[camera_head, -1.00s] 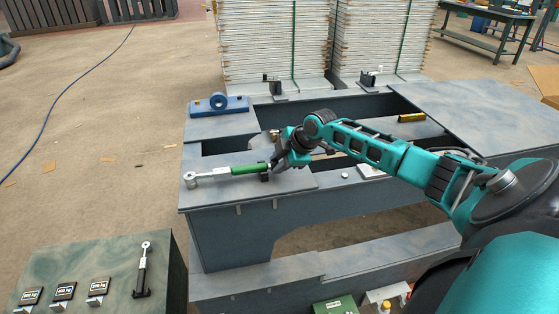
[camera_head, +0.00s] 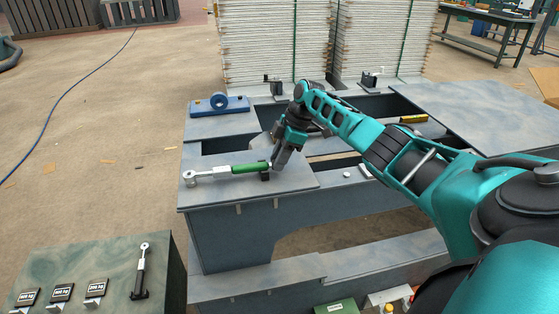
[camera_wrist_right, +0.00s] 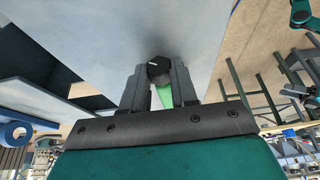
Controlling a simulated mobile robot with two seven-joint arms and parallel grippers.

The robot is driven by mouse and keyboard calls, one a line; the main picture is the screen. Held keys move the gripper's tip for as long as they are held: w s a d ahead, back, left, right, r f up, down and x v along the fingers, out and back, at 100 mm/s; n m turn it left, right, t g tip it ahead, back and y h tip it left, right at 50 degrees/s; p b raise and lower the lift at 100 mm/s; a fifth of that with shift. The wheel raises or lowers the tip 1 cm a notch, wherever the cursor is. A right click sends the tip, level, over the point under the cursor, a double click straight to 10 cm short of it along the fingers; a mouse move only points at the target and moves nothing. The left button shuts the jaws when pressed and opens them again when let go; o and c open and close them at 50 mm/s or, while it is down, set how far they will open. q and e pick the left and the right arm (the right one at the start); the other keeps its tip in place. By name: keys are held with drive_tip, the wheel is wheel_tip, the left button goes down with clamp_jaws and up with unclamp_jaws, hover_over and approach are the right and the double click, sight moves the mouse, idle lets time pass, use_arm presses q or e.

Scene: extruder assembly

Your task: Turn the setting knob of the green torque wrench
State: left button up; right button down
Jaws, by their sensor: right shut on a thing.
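The green torque wrench (camera_head: 245,168) lies on the near left part of the grey workbench, its silver ring head (camera_head: 190,176) at the left. My right gripper (camera_head: 277,164) reaches down to the right end of its handle. In the right wrist view the gripper (camera_wrist_right: 159,72) is shut on the black setting knob (camera_wrist_right: 158,66), which has a short white mark on its end face. Part of the green handle (camera_wrist_right: 165,95) shows between the fingers. In the head view the gripper hides the knob. My left gripper is in neither view.
A blue part (camera_head: 219,104) sits behind the green wrench. The bench has open gaps behind my gripper.

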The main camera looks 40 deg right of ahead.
idle(0.3)
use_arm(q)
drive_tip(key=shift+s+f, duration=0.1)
use_arm(e)
drive_tip(key=c, duration=1.1)
unclamp_jaws()
drive_tip(key=shift+c, duration=0.2)
use_arm(q)
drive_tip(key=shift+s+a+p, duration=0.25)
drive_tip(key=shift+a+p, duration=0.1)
drive_tip(key=shift+p, duration=0.3)
use_arm(e)
drive_tip(key=v, duration=1.3)
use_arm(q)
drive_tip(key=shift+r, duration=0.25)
use_arm(e)
drive_tip(key=shift+w, duration=0.1)
